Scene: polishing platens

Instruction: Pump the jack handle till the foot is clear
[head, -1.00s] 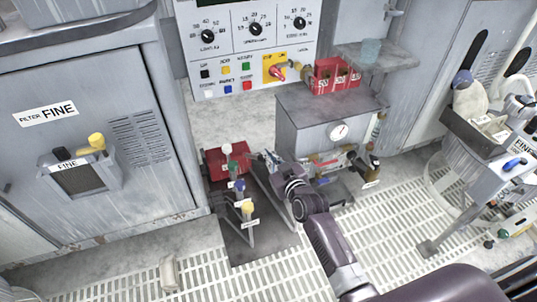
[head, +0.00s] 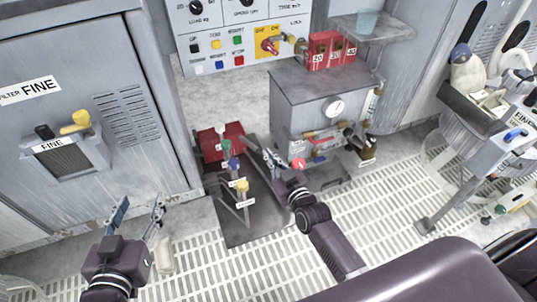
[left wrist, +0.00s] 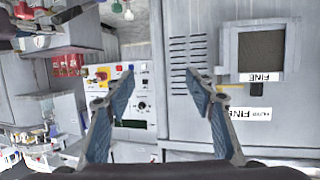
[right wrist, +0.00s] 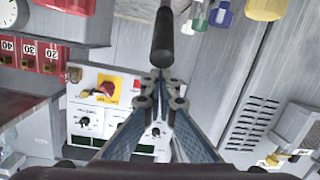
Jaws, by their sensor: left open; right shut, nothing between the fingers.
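A dark bar with a rounded end (right wrist: 162,38) stands just beyond my right fingertips in the right wrist view; it may be the jack handle, but I cannot tell. My right gripper (head: 264,158) is shut and empty, beside the levers in the head view; its tips (right wrist: 160,84) overlap the bar's lower end in the right wrist view, and contact is unclear. My left gripper (head: 140,208) is open and empty over the floor at the lower left. In the left wrist view it (left wrist: 160,85) faces the cabinets. I cannot make out the foot.
Levers with green (head: 226,146), blue (head: 233,163) and yellow (head: 242,185) knobs stand on a dark plate (head: 232,228), near a red box (head: 232,133). A grey cabinet with a gauge (head: 334,108) stands right of them. A FINE filter cabinet (head: 150,170) is at left.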

